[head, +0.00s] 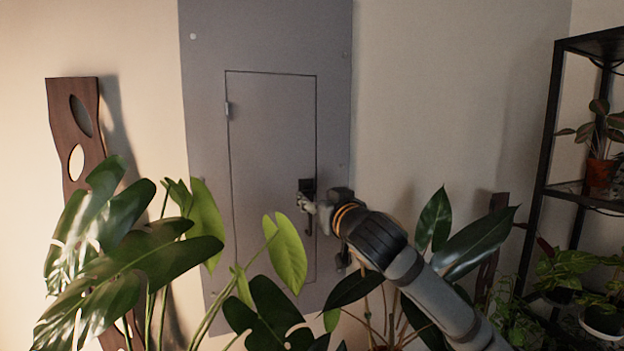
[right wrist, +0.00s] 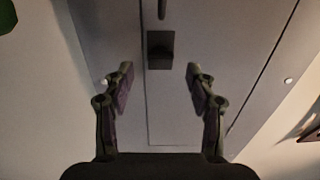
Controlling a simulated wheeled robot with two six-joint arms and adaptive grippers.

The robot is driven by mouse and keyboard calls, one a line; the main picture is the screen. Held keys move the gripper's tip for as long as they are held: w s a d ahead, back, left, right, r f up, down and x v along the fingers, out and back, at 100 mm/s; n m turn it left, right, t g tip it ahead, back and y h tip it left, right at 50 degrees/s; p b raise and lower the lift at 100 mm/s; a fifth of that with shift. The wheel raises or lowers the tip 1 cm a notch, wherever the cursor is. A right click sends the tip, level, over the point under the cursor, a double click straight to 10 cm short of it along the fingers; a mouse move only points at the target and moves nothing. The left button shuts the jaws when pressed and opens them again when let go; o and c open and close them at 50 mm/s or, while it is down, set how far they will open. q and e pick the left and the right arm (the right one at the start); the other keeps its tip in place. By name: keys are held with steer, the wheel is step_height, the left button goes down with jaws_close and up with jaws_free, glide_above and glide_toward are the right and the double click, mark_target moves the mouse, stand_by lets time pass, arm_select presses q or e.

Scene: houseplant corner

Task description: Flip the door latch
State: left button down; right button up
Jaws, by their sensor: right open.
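A grey metal panel on the wall holds a narrow door (head: 270,140), which looks closed. The door latch (head: 306,185) is a small black square plate near the door's right edge, with a dark lever hanging down from it. In the right wrist view the latch plate (right wrist: 160,52) lies between and just beyond my fingertips, and the lever runs off the top edge. My right gripper (head: 308,200) is at the latch and hides part of it. In the wrist view my right gripper (right wrist: 160,70) is open, with nothing between its fingers. My left gripper is not in view.
Large-leaved plants (head: 130,255) stand in front of the panel at the lower left, and another plant (head: 435,225) rises beside my right arm. A black shelf (head: 545,150) with potted plants is at the right. A dark wooden piece (head: 75,120) is at the left wall.

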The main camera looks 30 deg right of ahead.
mark_target(309, 193)
steer(key=shift+p+x, duration=0.85)
steer(key=shift+x, duration=1.1)
steer(key=shift+a+f, duration=0.1)
steer(key=shift+f, duration=0.05)
steer(key=c, duration=1.2)
